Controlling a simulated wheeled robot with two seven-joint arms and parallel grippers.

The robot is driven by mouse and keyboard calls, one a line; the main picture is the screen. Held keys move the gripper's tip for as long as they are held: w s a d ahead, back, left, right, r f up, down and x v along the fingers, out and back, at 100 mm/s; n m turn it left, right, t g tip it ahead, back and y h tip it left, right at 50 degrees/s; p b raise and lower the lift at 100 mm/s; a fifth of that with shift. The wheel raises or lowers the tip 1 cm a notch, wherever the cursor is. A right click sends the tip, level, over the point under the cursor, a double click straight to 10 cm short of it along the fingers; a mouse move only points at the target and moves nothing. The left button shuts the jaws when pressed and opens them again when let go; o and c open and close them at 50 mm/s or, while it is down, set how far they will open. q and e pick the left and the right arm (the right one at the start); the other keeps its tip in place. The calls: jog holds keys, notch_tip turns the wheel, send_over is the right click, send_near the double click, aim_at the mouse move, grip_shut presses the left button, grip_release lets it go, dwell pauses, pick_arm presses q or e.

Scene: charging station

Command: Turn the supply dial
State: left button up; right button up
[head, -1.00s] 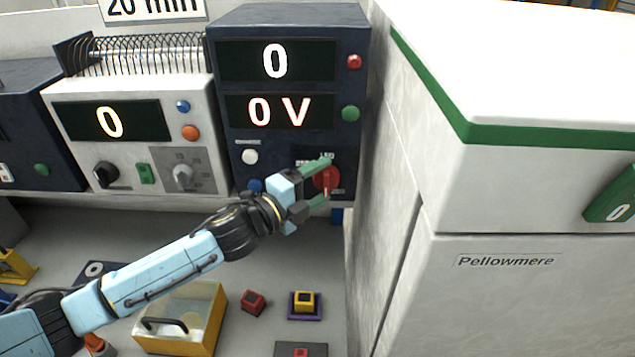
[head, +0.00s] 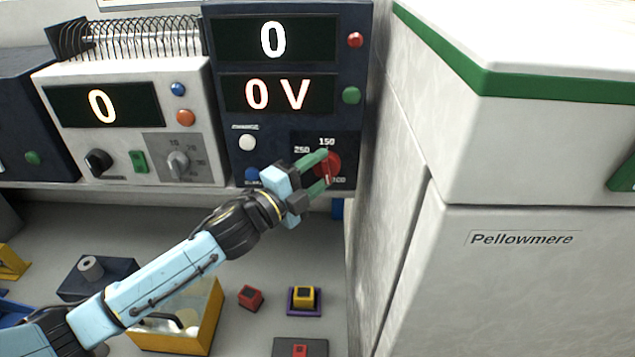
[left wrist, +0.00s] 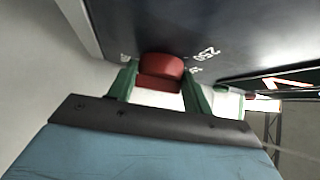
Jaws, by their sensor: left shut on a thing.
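The supply dial (head: 328,166) is a red knob low on the right of the dark blue supply unit (head: 223,130). Labels 250, 150 and 100 show around it in the head view. The unit's two displays read 0 (head: 273,40) and 0 V (head: 276,95). My left gripper (head: 322,172) has its green fingers on either side of the dial and is shut on it. In the left wrist view the red dial (left wrist: 161,70) sits between the two fingers (left wrist: 160,80), which hide part of its sides. My right gripper is not in view.
A pale unit (head: 130,165) with its own knobs stands left of the supply. A white cabinet (head: 500,280) marked Pellowmere stands close on the right. Below are a yellow clear-topped box (head: 212,318), a red block (head: 250,297) and a yellow block (head: 302,297).

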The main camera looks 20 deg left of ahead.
pick_arm(q)
jog(key=shift+w+d+f+n+t+y+b, duration=0.15)
jog(key=shift+n+t+y+b, duration=0.4)
jog(key=shift+n+t+b, duration=1.05)
jog(key=shift+s+d+f+n+t+y+b, duration=0.1)
jog(key=shift+f+n+t+y+b, duration=0.4)
jog(key=shift+n+b, duration=1.85)
jog(key=shift+w+d+n+t+y+b, duration=0.1)
jog(key=shift+n+t+y+b, duration=0.55)
jog(key=shift+n+t+b, duration=1.4)
jog(key=shift+m+g+b, duration=0.55)
jog(key=shift+m+b, duration=0.05)
jog(key=o, duration=1)
jog(key=shift+r, duration=0.1)
jog(key=shift+c, duration=0.2)
